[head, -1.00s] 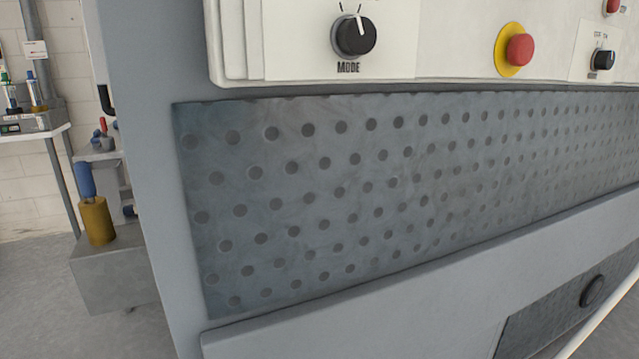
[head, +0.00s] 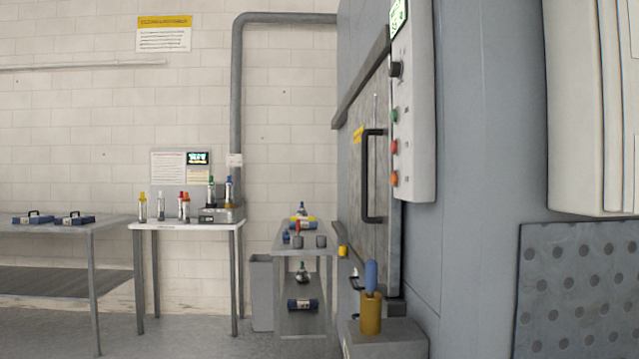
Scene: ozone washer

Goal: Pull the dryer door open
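A grey metal door (head: 381,225) with a vertical black bar handle (head: 366,175) shows at a steep angle on the side of a large grey machine, right of centre in the head view. It looks shut. I cannot tell from its markings whether this is the dryer door. A yellow tag (head: 358,135) sits near the top of the handle. A white control panel (head: 414,110) with a black knob and coloured buttons stands just right of the door and hides part of it. Neither of my grippers is in view.
A grey block with a brass cylinder (head: 371,314) and blue top stands below the door. A small cart (head: 306,243), a white table (head: 180,226) with bottles and a bench (head: 60,229) with blue cases line the back wall. Grey floor (head: 190,345) is clear in front.

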